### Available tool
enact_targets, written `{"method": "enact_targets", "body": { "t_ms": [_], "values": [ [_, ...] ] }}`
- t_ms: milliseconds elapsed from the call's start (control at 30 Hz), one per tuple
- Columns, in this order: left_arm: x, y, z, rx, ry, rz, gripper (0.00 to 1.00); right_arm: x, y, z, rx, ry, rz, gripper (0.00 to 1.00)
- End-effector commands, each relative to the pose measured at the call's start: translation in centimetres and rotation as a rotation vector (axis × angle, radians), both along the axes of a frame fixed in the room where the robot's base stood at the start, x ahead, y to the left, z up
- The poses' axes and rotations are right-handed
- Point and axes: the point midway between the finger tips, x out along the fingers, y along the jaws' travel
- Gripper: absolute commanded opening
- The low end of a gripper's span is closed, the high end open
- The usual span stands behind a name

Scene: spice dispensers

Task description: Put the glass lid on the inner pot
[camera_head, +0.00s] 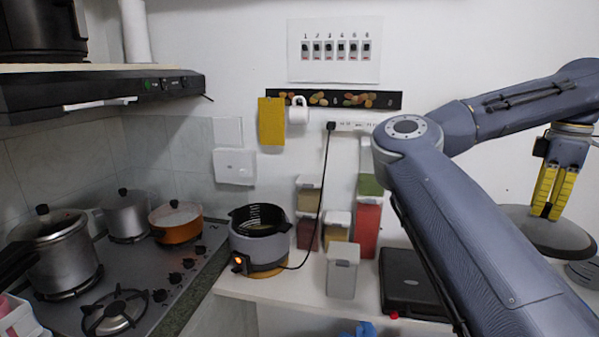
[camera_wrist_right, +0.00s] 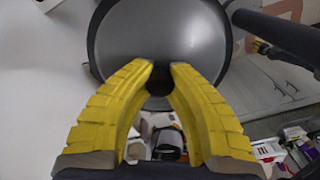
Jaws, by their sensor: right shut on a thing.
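My right gripper (camera_head: 546,214) is at the far right, with its yellow fingers pointing down. It is shut on the knob of the round grey glass lid (camera_head: 520,224), which hangs roughly level below the fingers. In the right wrist view the fingers (camera_wrist_right: 160,70) close around the dark knob, and the lid (camera_wrist_right: 165,35) spreads behind them. The inner pot (camera_head: 258,218) is the dark, open vessel inside the grey cooker (camera_head: 258,249) on the counter, well left of the lid. A glow shows on the cooker's front. My left gripper is not in view.
Storage containers (camera_head: 342,272) stand right of the cooker, and a black flat case (camera_head: 410,290) lies further right. A cord (camera_head: 319,205) runs from the cooker to the wall socket. The stove at left holds pots and an orange pan (camera_head: 175,230).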

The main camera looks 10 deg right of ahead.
Motion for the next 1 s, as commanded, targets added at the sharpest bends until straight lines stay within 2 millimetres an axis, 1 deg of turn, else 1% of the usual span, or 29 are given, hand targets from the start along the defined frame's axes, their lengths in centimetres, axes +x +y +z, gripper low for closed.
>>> {"method": "enact_targets", "body": {
  "t_ms": [33, 167, 267, 400, 500, 600, 700, 800, 933, 1000],
  "values": [
    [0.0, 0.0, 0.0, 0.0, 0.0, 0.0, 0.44, -1.5, 0.2, 0.1, -0.001, -0.001, -0.117, 0.0],
    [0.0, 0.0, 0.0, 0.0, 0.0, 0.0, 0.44, -5.1, 1.2, 0.1, 0.0, 0.0, -0.432, 0.0],
    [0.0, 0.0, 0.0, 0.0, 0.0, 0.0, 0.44, -7.9, 2.2, 0.0, 0.0, 0.0, -0.672, 0.0],
    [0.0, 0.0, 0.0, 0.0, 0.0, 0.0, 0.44, -11.7, 4.2, -0.3, 0.0, -0.001, -0.99, 0.0],
    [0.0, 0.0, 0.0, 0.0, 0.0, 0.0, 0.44, -13.8, 5.7, -0.7, 0.0, -0.001, -1.161, 0.0],
    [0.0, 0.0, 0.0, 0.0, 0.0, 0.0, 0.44, -15.5, 7.1, -1.0, 0.0, 0.0, -1.266, 0.0],
    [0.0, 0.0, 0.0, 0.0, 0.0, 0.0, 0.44, -16.5, 8.1, -1.2, 0.0, 0.0, -1.317, 0.0],
    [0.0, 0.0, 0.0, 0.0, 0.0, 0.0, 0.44, -17.2, 8.9, -1.4, 0.0, 0.001, -1.349, 0.0],
    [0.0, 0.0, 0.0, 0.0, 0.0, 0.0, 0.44, -17.6, 9.4, -1.5, 0.002, 0.0, -1.368, 0.0],
    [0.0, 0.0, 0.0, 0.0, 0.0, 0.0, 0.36, -17.6, 9.4, -1.4, 0.001, 0.0, -1.368, 0.0]
  ]
}}
